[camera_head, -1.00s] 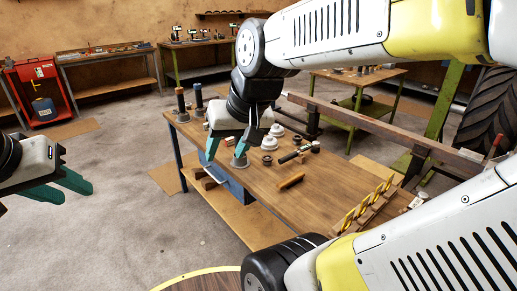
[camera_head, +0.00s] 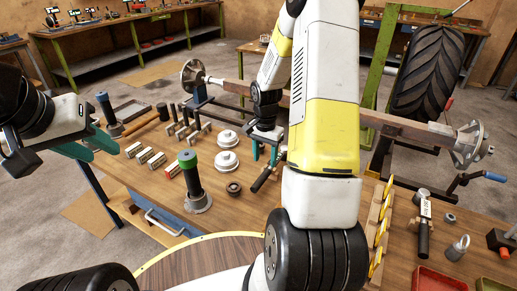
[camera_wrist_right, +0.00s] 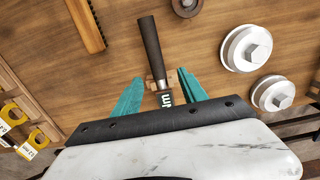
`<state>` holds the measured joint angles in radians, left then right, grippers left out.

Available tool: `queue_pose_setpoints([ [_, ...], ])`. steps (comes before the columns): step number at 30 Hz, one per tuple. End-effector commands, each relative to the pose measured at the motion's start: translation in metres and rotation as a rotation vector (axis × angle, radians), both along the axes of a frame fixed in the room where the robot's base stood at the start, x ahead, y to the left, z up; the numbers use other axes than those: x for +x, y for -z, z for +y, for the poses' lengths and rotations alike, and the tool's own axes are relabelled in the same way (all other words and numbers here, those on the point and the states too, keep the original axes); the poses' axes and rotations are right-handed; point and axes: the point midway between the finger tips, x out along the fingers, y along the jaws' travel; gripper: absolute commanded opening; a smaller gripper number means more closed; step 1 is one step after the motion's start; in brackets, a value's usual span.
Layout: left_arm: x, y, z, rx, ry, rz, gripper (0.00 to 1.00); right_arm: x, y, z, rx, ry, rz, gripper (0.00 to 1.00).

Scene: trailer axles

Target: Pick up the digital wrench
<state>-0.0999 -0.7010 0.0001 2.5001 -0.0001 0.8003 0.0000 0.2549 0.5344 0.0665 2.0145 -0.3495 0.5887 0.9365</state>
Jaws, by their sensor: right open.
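My left gripper (camera_head: 90,146) is open and empty, off the table's left edge.
White flanged parts (camera_head: 227,161), a dark ring (camera_head: 233,188) and a green-topped post (camera_head: 188,175) stand left of the wrench. A similar black-handled tool (camera_head: 424,240) lies at the right. Yellow-tagged pieces (camera_head: 383,222) stand in a wooden rack.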

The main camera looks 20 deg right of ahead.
Motion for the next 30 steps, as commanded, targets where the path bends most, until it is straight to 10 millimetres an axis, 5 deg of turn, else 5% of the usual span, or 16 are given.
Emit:
queue_pose_setpoints([
  [15, 0.000, 0.000, 0.000, 0.000, 0.000, 0.001, 0.36, -0.006, 0.067, -0.001, 0.001, -0.001, 0.005, 0.50],
  [24, 0.000, 0.000, 0.000, 0.000, 0.000, 0.001, 0.36, -0.005, 0.073, -0.001, 0.001, 0.000, 0.001, 0.50],
  [30, 0.000, 0.000, 0.000, 0.000, 0.000, 0.001, 0.36, -0.005, 0.072, -0.001, 0.001, -0.001, 0.001, 0.15],
])
